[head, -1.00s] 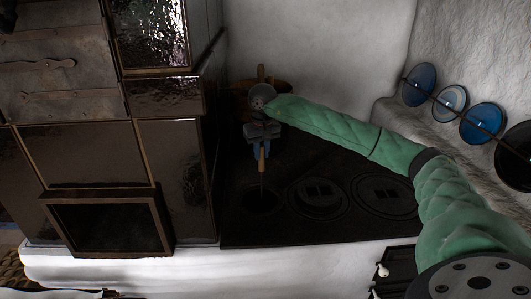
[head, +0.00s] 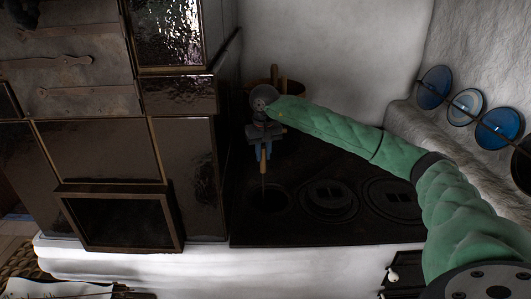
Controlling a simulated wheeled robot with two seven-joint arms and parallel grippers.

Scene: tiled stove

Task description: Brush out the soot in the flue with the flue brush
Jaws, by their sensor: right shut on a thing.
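My right gripper (head: 265,146) is at the end of the green-sleeved arm, above the dark stove top (head: 300,226). It points down and is shut on the wooden handle of the flue brush (head: 263,166). The brush's thin rod hangs down towards a round dark opening (head: 269,199) in the stove top. I cannot make out the brush head or any soot, and I cannot tell how deep the rod reaches. My left gripper is not in view.
Lidded hotplate rings (head: 328,198) lie right of the opening. A brown container (head: 285,88) stands behind the gripper. The tiled stove body (head: 180,170) with a dark framed opening (head: 120,221) rises on the left. Blue plates (head: 433,87) line a ledge at right.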

